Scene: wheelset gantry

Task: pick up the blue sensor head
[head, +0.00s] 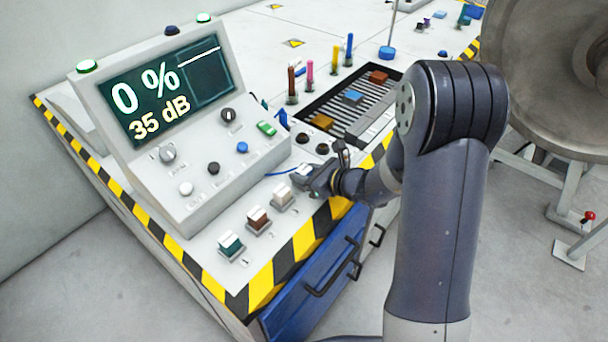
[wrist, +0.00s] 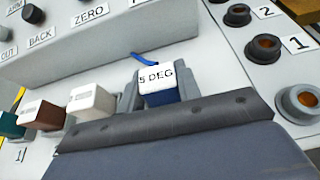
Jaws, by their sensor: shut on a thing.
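The blue sensor head (wrist: 160,88) has a white top marked "5 DEG", a blue lower body and a blue cable behind it. My gripper (wrist: 158,84) is shut on it, with one grey finger on each side. In the head view my gripper (head: 305,174) is low over the bench between the console and the front striped edge, and the head's white top shows between the fingers. The head's underside is hidden, so I cannot tell whether it touches its seat.
Teal (head: 230,243), brown (head: 258,220) and white (head: 283,196) sensor heads stand in a row along the front edge. The console (head: 180,165) rises close behind. Round sockets (wrist: 265,47) lie to the right. A large metal wheel (head: 530,80) stands beyond my arm.

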